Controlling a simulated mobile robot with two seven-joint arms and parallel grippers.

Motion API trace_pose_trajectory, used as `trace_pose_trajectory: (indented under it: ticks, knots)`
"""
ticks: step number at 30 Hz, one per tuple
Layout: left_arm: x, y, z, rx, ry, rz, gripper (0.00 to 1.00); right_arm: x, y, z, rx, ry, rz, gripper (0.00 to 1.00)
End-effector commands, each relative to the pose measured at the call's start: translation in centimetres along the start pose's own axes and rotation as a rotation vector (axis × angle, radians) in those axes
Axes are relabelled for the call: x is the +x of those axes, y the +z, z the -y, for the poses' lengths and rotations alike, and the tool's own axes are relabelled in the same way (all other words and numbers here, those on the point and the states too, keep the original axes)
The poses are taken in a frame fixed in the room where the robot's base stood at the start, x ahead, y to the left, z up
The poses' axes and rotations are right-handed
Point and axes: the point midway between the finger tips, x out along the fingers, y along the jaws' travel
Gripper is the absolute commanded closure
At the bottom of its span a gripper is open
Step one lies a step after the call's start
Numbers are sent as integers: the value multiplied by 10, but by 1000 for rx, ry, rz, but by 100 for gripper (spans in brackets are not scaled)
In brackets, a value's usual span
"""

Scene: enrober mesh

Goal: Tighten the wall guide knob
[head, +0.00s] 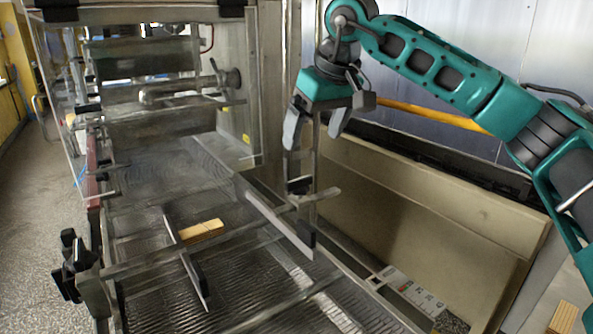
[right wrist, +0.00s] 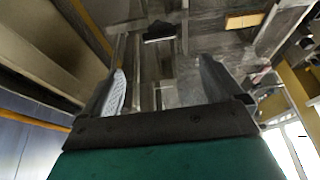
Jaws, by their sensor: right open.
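A small black knob (head: 299,186) sits on a metal bracket at the right side of the conveyor, above the wall guide (head: 283,228); I take it to be the wall guide knob. It also shows as a dark piece in the right wrist view (right wrist: 160,31), beyond the fingers. My right gripper (head: 313,137) is open and empty, pointing down above the knob and apart from it. In the right wrist view the gripper (right wrist: 162,72) has its two fingers spread, with the knob's bracket between and beyond them. My left gripper is not in view.
A wooden-looking block (head: 201,231) lies on the mesh belt (head: 260,285). A second guide plate (head: 188,262) and crossbars span the belt. A clear panel (head: 60,100) and machine housing stand behind. A beige cabinet (head: 420,215) borders the right side.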

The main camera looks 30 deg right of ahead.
Motion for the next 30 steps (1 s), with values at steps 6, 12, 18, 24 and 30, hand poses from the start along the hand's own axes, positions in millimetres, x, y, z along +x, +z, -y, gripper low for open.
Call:
trace_pose_trajectory:
  ticks: [6, 12, 18, 24, 30]
  knots:
    - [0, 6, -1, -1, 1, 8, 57, 46, 1, 0, 0, 0, 5, 6]
    - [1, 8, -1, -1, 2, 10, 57, 85, 1, 0, 0, 0, 3, 6]
    - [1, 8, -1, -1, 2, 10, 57, 108, 1, 0, 0, 0, 2, 6]
    - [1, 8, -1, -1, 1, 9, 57, 114, 1, 0, -1, 1, 0, 6]
    - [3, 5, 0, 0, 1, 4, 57, 114, 1, 0, -1, 0, 0, 7]
